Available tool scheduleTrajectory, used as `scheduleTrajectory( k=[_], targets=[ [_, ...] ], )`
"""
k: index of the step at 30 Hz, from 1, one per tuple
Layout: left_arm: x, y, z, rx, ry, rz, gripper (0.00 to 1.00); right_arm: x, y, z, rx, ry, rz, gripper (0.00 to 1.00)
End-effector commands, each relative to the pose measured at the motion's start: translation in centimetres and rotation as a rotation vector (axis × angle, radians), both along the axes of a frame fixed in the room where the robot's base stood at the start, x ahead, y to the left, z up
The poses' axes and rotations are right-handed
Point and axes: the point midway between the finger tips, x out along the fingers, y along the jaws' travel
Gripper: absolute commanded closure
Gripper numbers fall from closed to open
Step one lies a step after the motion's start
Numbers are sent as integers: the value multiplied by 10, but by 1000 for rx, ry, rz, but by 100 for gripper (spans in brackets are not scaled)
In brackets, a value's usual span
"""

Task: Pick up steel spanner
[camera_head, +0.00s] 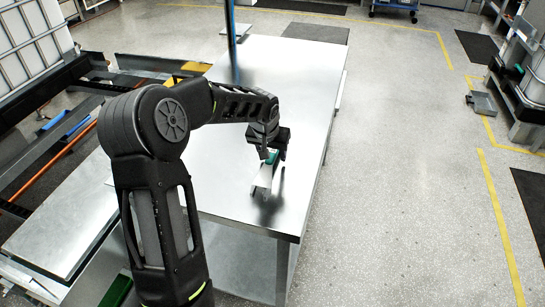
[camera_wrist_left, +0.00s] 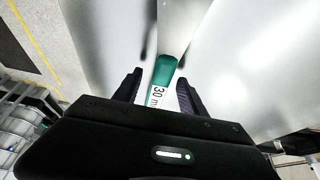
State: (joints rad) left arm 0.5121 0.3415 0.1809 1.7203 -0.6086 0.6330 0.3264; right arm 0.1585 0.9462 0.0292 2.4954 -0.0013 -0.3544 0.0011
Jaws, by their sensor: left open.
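The steel spanner (camera_head: 263,178) lies on the bare metal table (camera_head: 305,110), near its front right part. In the left wrist view the spanner (camera_wrist_left: 165,69) runs between the two open fingers of the left gripper (camera_wrist_left: 157,90), with a gap on the side of each finger. The label end is partly hidden by the gripper body. My right gripper is not in view.
A blue post (camera_head: 231,40) rises at the table's far left side. Most of the tabletop is clear, and open floor (camera_head: 400,150) lies to the right.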

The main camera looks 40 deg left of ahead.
Motion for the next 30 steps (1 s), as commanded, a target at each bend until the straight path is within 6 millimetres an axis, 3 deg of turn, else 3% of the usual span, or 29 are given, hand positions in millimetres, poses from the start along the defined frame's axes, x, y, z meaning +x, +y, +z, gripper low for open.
scheduleTrajectory(
  k=[7, 25, 30],
  targets=[
    [0, 0, 0, 0, 0, 0, 51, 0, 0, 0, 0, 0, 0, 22],
    [0, 0, 0, 0, 0, 0, 100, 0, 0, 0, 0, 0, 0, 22],
    [0, 0, 0, 0, 0, 0, 100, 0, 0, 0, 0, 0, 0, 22]
  ],
)
